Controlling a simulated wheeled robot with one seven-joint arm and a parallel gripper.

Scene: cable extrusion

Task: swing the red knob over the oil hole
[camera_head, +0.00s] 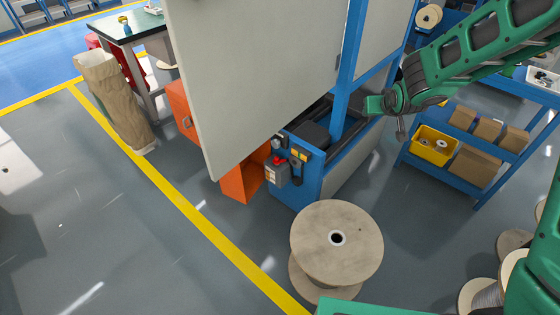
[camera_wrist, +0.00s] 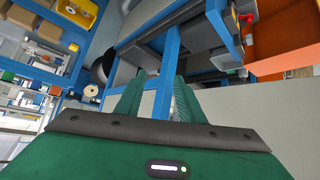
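A small red knob (camera_head: 279,160) shows on a grey box at the front left corner of the blue machine (camera_head: 310,178) in the head view. A small red part also shows near the top right of the wrist view (camera_wrist: 249,18), but I cannot tell whether it is the same knob. I cannot make out the oil hole. My gripper (camera_head: 374,104) is at the machine's right side, by a blue post and well apart from the knob. In the wrist view, its two green fingers (camera_wrist: 157,88) stand apart with the post behind the gap and nothing held.
A large grey panel (camera_head: 255,75) hangs left of the blue post (camera_head: 350,60). An orange box (camera_head: 243,182) stands beside the machine. A wooden spool (camera_head: 337,262) stands in front. A blue shelf with a yellow bin (camera_head: 433,146) is to the right. The floor at left is mostly clear.

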